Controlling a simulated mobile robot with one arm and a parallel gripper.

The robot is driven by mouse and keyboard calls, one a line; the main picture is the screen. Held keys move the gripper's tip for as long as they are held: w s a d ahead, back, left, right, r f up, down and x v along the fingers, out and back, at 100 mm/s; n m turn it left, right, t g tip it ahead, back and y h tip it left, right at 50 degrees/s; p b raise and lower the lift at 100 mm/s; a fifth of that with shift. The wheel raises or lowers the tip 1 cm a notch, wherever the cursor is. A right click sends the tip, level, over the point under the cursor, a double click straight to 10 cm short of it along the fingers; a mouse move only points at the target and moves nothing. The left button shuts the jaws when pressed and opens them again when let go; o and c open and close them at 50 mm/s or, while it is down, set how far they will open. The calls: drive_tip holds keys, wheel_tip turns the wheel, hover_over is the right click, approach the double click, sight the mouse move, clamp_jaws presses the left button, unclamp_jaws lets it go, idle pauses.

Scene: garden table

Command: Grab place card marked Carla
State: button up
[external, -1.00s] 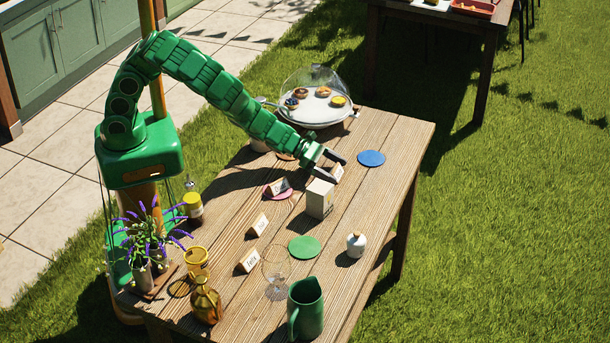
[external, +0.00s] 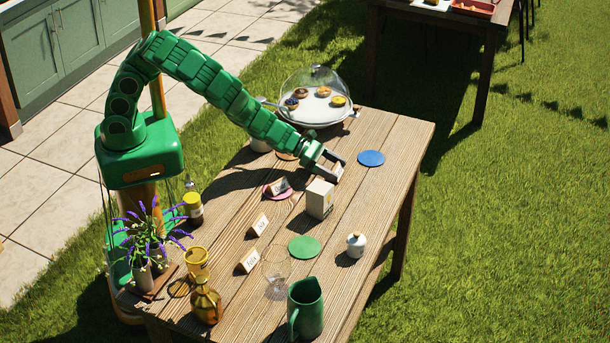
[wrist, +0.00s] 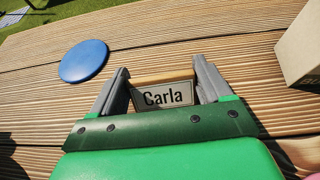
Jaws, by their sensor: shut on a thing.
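The place card marked Carla (wrist: 163,96) stands between my two fingers in the wrist view, its dark lettering readable. My gripper (wrist: 165,85) is shut on it, with one grey finger at each end of the card. In the external view my gripper (external: 331,166) is low over the table, and the card (external: 338,172) shows only in part between the fingers. I cannot tell whether the card still touches the table.
A white box (external: 320,199) stands close to my gripper; it also shows in the wrist view (wrist: 302,45). A blue coaster (external: 371,158) lies to the right. A domed cake stand (external: 316,104) is behind. Other cards (external: 258,224), a green coaster (external: 304,247) and a jug (external: 305,307) are nearer the front.

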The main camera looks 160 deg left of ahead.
drive_tip(key=shift+r, duration=4.75)
